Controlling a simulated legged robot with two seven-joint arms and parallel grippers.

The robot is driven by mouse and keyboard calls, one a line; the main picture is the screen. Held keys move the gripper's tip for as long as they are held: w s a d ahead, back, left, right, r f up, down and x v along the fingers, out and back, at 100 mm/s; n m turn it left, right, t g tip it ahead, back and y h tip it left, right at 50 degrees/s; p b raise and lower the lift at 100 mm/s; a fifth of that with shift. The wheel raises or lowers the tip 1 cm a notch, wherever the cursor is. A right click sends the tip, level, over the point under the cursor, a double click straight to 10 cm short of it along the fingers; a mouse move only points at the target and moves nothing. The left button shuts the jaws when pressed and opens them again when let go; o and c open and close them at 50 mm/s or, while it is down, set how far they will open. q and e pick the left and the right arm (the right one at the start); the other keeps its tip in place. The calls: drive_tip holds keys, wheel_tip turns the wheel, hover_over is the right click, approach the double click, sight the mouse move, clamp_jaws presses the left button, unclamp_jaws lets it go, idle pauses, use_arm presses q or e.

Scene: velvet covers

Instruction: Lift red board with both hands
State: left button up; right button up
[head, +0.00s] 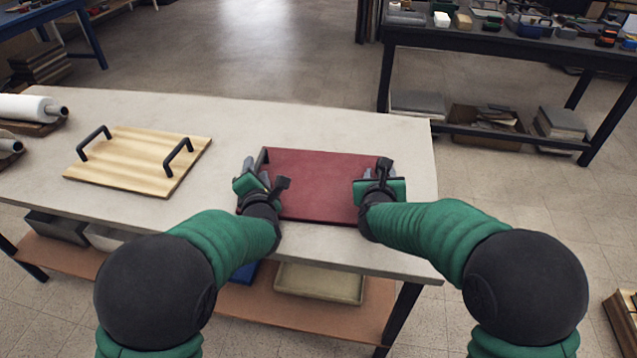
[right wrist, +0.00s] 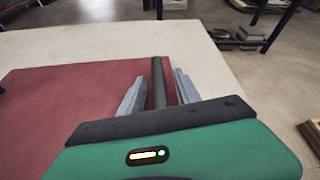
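The red board (head: 322,180) lies flat on the light table, with a dark handle at each short end. My left gripper (head: 257,170) is at the board's left end, beside the left handle (head: 263,157). Its grey fingers look spread apart, though the hand hides part of them. My right gripper (head: 380,172) is at the right end. In the right wrist view its two grey fingers (right wrist: 158,92) stand on either side of the black handle bar (right wrist: 158,80), with a gap on both sides. The red board (right wrist: 70,110) also shows there, left of the bar.
A pale wooden board (head: 135,158) with two black handles lies to the left on the same table (head: 230,118). White rolls (head: 28,108) lie at the far left. A dark workbench (head: 500,50) with tools stands behind right. The table's front edge is close to the red board.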

use_arm(q)
drive_tip(key=shift+w, duration=0.15)
use_arm(e)
drive_tip(key=shift+w, duration=0.15)
use_arm(q)
drive_tip(key=shift+c, duration=0.2)
use_arm(e)
drive_tip(key=shift+c, duration=0.2)
use_arm(q)
clamp_jaws()
use_arm(e)
drive_tip(key=shift+d, duration=0.1)
clamp_jaws()
use_arm(q)
drive_tip(key=shift+a, duration=0.2)
use_arm(e)
drive_tip(key=shift+d, duration=0.2)
use_arm(q)
drive_tip(key=shift+r, duration=0.1)
use_arm(e)
drive_tip(key=shift+r, duration=0.1)
